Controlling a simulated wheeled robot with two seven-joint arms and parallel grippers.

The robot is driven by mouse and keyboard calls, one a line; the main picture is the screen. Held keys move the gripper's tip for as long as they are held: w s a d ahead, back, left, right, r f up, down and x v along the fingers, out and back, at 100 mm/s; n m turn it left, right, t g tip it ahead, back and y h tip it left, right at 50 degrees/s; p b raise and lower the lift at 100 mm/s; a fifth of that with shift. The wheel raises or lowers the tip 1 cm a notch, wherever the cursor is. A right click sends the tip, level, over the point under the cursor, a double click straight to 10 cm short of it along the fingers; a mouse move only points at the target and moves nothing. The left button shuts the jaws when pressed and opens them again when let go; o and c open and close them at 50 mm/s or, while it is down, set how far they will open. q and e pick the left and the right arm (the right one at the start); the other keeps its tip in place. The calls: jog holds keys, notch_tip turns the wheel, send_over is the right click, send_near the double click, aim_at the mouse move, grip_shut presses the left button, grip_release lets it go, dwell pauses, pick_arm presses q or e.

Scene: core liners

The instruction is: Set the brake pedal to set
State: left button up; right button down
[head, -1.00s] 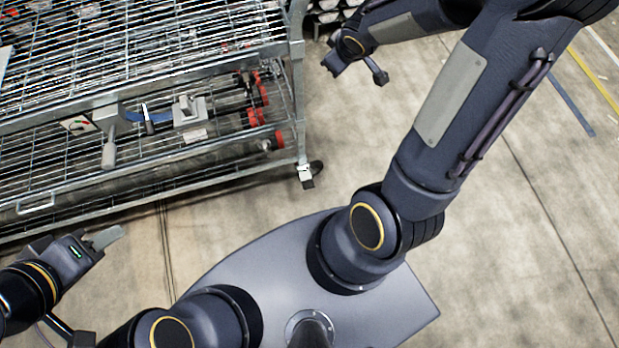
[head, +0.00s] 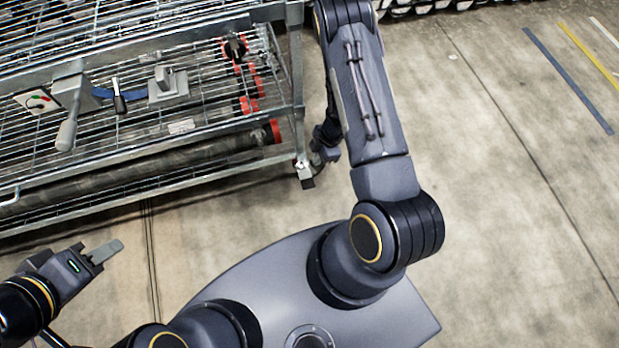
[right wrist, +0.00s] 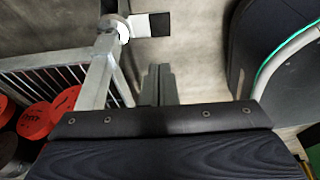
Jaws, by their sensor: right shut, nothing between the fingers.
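A caster with a small black-and-white pedal (head: 305,172) sits at the foot of the rack's near right corner post. In the right wrist view the pedal (right wrist: 152,24) sticks out to the right of the post's foot. I cannot tell whether it is up or down. My right gripper (head: 329,158) is just right of the post, partly hidden by my own arm. In the right wrist view its fingers (right wrist: 158,75) are shut and empty, pointing toward the pedal with a gap between. My left gripper (head: 112,252) hangs at lower left, away from the rack; its finger gap is unclear.
The wire-mesh rack (head: 150,155) fills the upper left. On it are a grey-handled lever (head: 68,130), a blue curved part (head: 105,93), a grey clamp block (head: 167,85) and red-ended tubes (head: 270,130). The floor right of the rack is open.

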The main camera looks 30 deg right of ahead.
aim_at(307, 183)
jog(key=b+x, duration=0.2)
jog(key=x, duration=0.2)
jog(key=b+x, duration=0.2)
jog(key=x, duration=0.2)
jog(key=d+b+x, duration=0.1)
jog(key=b+x, duration=0.1)
jog(key=x, duration=0.3)
jog(key=shift+s+f, duration=0.1)
jog(key=shift+f, duration=0.45)
jog(key=shift+b, duration=0.35)
